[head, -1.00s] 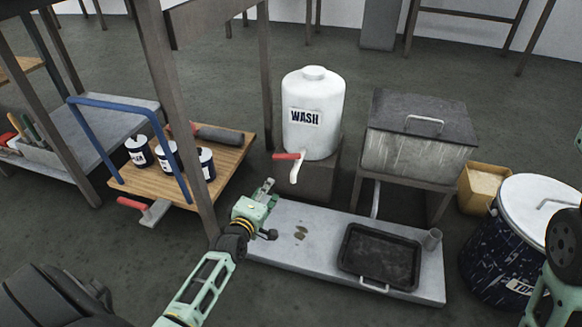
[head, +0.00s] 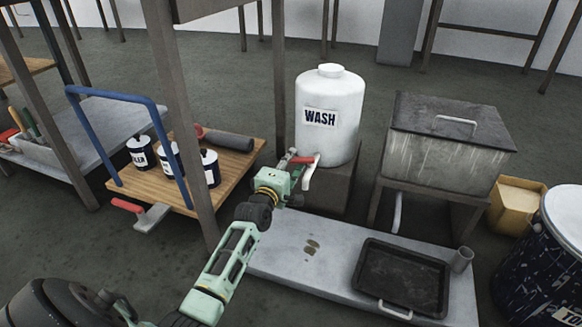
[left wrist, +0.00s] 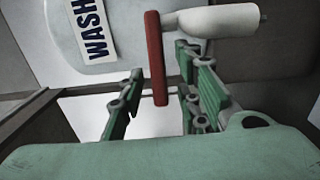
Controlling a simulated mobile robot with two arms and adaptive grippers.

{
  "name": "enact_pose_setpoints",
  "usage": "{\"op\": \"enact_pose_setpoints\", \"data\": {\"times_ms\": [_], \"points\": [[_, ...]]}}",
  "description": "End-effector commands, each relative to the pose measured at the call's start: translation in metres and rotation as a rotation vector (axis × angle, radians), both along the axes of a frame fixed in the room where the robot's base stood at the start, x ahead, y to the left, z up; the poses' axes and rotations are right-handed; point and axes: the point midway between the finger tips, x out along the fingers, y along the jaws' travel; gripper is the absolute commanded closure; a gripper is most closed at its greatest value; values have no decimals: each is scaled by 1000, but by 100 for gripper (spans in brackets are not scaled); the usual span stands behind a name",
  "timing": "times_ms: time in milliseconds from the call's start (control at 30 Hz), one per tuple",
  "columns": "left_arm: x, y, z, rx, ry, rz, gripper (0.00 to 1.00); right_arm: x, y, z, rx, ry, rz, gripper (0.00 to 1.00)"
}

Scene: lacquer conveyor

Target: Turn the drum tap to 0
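The white wash drum (head: 340,145), labelled WASH, stands on a dark block in the head view. Its tap has a white spout (head: 309,176) and a red lever (head: 302,160). My left gripper (head: 294,167) is right at the lever and partly covers it. In the left wrist view the red lever (left wrist: 156,55) reaches between the green fingers of my left gripper (left wrist: 163,95). The fingers are apart, with gaps visible beside the lever. The white spout (left wrist: 222,20) runs to the right there. My right gripper is not in view.
A low grey platform (head: 335,277) with a black tray (head: 402,280) lies in front of the drum. A lidded metal box (head: 442,160) stands right of it. A post (head: 190,140) and a wooden cart (head: 235,165) with cans are at left.

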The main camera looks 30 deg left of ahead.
Motion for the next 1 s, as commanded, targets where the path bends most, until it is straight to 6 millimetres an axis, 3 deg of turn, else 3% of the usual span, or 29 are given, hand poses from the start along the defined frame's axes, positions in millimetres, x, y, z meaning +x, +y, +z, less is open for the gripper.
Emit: {"op": "enact_pose_setpoints", "data": {"times_ms": [333, 700, 1000], "points": [[5, 1, 0, 1, 2, 0, 69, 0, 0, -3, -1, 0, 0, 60], [4, 1, 0, 1, 1, 0, 100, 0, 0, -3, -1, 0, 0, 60], [4, 1, 0, 0, 2, 0, 100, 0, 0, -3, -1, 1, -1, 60]]}}
